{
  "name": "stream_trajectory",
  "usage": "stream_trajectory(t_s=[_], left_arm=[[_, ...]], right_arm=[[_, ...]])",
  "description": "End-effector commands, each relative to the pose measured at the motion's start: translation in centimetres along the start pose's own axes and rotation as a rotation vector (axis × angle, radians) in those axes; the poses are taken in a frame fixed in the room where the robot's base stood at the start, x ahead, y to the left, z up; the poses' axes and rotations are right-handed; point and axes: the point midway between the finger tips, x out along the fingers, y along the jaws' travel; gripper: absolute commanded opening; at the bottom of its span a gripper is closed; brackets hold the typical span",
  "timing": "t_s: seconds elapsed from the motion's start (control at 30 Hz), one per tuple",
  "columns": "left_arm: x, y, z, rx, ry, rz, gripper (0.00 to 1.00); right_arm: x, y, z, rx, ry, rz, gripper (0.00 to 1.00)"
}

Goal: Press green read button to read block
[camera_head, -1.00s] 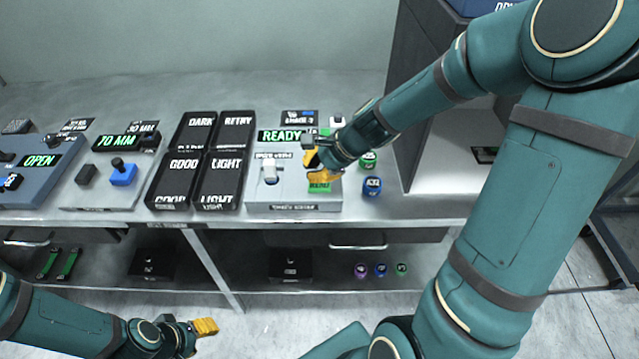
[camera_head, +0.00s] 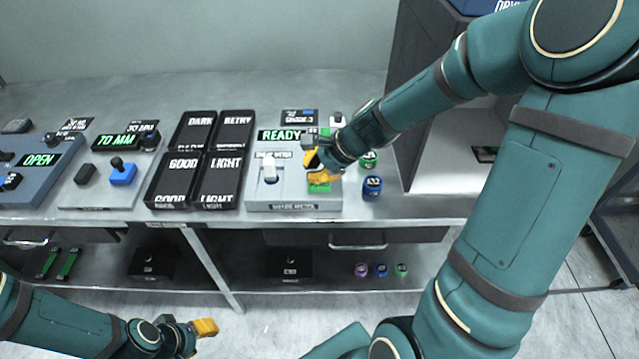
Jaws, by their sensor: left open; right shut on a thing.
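The grey shade meter (camera_head: 253,196) stands on the bench with a lit READY display (camera_head: 281,135). A white block (camera_head: 269,172) sits upright on its left part. The green read button (camera_head: 319,187) is at its lower right, partly covered by my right gripper. My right gripper (camera_head: 322,177) points down over the button with its yellow fingertips at or just above it; I cannot tell if they touch. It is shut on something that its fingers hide. My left gripper (camera_head: 207,327) is open and empty, low in front of the bench.
Black bins (camera_head: 203,163) labelled DARK, RETRY, GOOD and LIGHT stand left of the meter. A 70 MM device (camera_head: 95,190) and an OPEN device (camera_head: 40,180) are further left. Small dye pots (camera_head: 372,187) stand right of the meter, near a dark cabinet (camera_head: 425,120).

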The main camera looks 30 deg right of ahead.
Motion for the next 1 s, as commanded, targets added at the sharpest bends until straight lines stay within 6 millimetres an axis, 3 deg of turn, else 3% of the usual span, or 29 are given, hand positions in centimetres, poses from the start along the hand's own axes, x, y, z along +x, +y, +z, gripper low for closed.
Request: stream_trajectory(t_s=[1.0], left_arm=[[0.99, -0.38, 0.10, 0.000, 0.000, 0.000, 0.47]], right_arm=[[0.86, 0.47, -0.46, 0.000, 0.000, 0.000, 0.00]])
